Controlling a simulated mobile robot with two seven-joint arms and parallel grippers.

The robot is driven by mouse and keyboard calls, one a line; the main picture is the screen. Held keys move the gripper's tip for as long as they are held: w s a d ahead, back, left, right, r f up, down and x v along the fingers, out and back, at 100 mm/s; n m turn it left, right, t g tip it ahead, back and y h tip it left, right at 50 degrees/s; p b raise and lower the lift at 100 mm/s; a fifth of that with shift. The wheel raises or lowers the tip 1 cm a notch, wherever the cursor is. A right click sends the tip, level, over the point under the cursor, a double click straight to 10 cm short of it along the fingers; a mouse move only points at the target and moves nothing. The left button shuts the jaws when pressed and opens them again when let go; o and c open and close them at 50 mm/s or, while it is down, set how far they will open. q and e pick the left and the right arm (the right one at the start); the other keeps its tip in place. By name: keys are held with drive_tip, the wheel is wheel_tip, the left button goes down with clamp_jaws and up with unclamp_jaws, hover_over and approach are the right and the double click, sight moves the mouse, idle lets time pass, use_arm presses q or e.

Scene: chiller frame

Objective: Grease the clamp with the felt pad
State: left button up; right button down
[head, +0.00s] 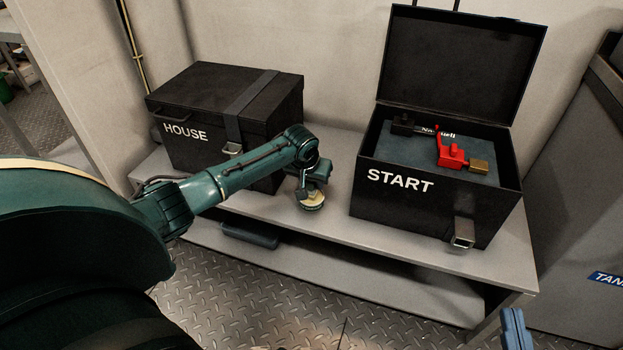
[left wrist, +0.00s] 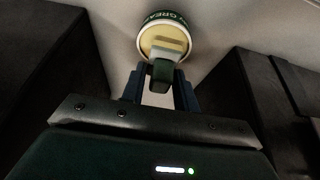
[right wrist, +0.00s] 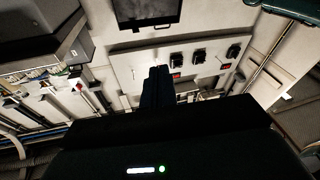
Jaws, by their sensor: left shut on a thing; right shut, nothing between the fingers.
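The black START box (head: 440,207) stands open on the bench. Inside it a red clamp (head: 452,157) sits beside a brass-coloured block (head: 478,167), and a black fitting (head: 402,125) lies further left. My left gripper (head: 316,176) is shut on the felt pad (left wrist: 161,55), a pale pad on a dark green handle. The pad is at the mouth of the round grease tin (head: 312,203), which holds yellowish grease and also shows in the left wrist view (left wrist: 186,22). I cannot tell how deep the pad sits. My right gripper (head: 514,328) is shut and empty at the lower right.
The black HOUSE box (head: 187,157) stands strapped shut at the left of the bench. The START box's raised lid (head: 455,65) stands behind its opening. A metal latch (head: 463,233) juts from its front.

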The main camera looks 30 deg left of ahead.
use_arm(q)
wheel_tip(320, 180, up, 2)
drive_tip(key=shift+p, duration=0.8)
drive_tip(key=shift+r+p, duration=0.7)
drive_tip(key=shift+p, duration=0.1)
drive_tip(key=shift+r+p, duration=0.3)
drive_tip(key=shift+p, duration=0.1)
drive_tip(key=shift+r+p, duration=0.5)
drive_tip(key=shift+p, duration=0.1)
use_arm(e)
drive_tip(key=d+m+g+h, duration=0.1)
drive_tip(key=d+f+g+h, duration=0.1)
drive_tip(key=h, duration=0.1)
drive_tip(key=shift+m+g, duration=0.4)
drive_tip(key=shift+r, duration=0.15)
